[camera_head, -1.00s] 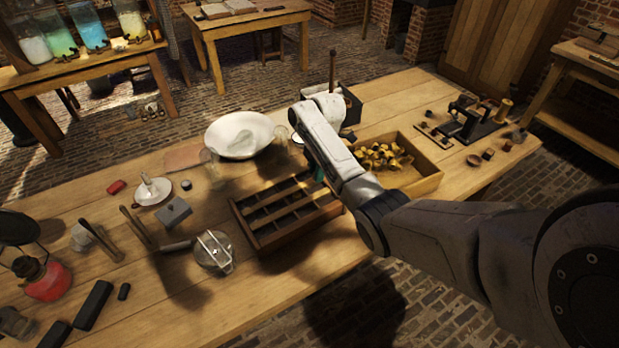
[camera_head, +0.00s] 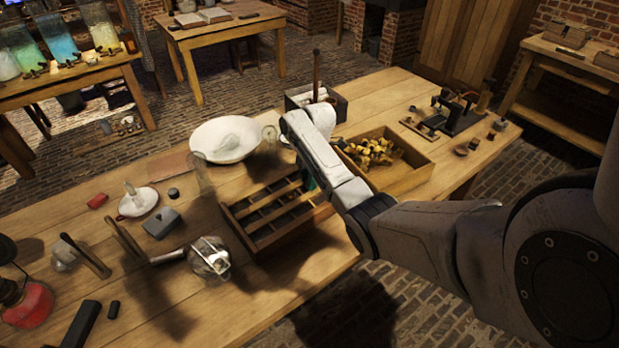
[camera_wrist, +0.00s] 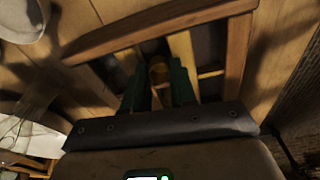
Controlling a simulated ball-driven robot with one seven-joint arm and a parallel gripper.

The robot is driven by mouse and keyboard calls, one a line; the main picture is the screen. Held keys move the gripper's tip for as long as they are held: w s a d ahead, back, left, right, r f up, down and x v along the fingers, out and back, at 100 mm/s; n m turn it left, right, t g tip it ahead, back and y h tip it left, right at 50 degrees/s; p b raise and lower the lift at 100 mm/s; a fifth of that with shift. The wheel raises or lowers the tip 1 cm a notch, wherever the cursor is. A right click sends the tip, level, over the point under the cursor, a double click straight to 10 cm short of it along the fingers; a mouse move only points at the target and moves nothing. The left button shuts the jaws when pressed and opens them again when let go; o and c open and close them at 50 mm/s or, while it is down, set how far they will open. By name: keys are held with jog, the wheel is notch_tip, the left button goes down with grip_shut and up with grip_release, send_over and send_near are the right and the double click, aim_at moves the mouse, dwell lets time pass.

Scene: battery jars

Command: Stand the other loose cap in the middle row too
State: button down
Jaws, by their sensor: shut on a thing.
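A wooden rack (camera_head: 237,228) with divided compartments stands on the table; it also shows in the wrist view (camera_wrist: 150,31). My gripper (camera_wrist: 160,84) has green fingers pointing down over the rack's compartments. It is shut on a small brass-coloured cap (camera_wrist: 159,73), seen between the fingertips. I cannot tell whether the cap touches the rack floor or which row it is over. In the head view my arm hides most of the gripper and the rack's right end. A wooden tray (camera_head: 412,182) of brass-coloured pieces (camera_head: 372,151) stands right of my arm.
A white bowl (camera_head: 226,139) and a glass jar (camera_head: 201,172) stand behind the rack. A dark box with a handle (camera_head: 341,106) stands behind the tray. Bare tabletop lies in front of the rack.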

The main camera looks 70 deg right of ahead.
jog(key=c, duration=0.9)
grip_release()
jog(key=shift+f, duration=0.1)
notch_tip(320, 180, up, 13)
jog(key=d+p, duration=0.1)
jog(key=p, duration=0.1)
jog(key=shift+s, duration=0.45)
